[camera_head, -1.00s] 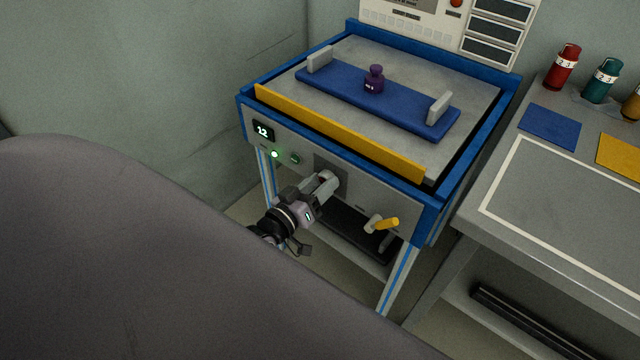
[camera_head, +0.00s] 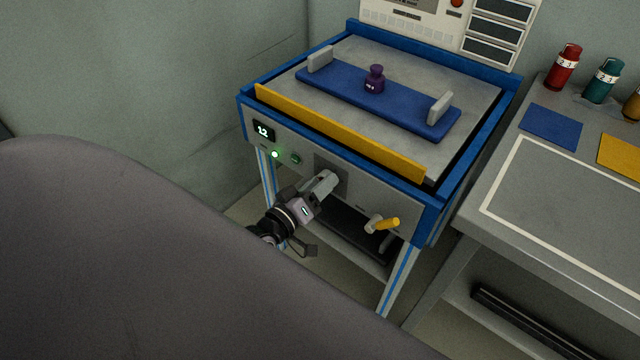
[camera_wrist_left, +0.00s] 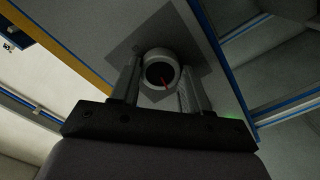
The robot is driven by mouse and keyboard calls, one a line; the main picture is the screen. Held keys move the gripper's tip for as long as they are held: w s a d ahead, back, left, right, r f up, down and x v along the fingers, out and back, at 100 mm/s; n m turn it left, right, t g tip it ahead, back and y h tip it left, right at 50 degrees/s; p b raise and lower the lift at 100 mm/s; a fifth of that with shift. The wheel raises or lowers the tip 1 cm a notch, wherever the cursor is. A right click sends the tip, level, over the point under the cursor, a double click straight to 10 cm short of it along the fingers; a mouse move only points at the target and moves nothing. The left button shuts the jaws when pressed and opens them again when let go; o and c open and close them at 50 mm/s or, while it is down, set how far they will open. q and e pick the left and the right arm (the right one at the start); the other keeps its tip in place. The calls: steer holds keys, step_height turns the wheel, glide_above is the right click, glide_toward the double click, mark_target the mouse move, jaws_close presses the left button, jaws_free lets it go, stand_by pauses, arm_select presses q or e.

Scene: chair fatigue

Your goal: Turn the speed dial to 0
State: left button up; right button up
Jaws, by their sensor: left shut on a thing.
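In the head view the left gripper (camera_head: 328,183) reaches the front panel and hides the dial. A small display (camera_head: 263,130) at the panel's left reads 12. My right gripper is not in view.
A green light (camera_head: 275,154) and a green button (camera_head: 296,159) sit left of the dial. A yellow-handled lever (camera_head: 387,224) is to its right. A purple weight (camera_head: 375,80) stands on the blue bar (camera_head: 335,90). A grey table (camera_head: 560,190) stands at right.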

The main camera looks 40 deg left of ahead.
arm_select(q)
steer(key=o, duration=1.1)
steer(key=shift+c, duration=0.2)
steer(key=s, duration=0.7)
steer(key=shift+a+p, duration=0.25)
steer(key=shift+p, duration=0.05)
steer(key=shift+s+d, duration=0.1)
steer(key=s+d+m+g+p, duration=0.7)
steer(key=s+d+m, duration=0.3)
steer(key=s, duration=0.1)
steer(key=shift+s+r+g+h, duration=0.2)
steer(key=shift+g+h, duration=0.1)
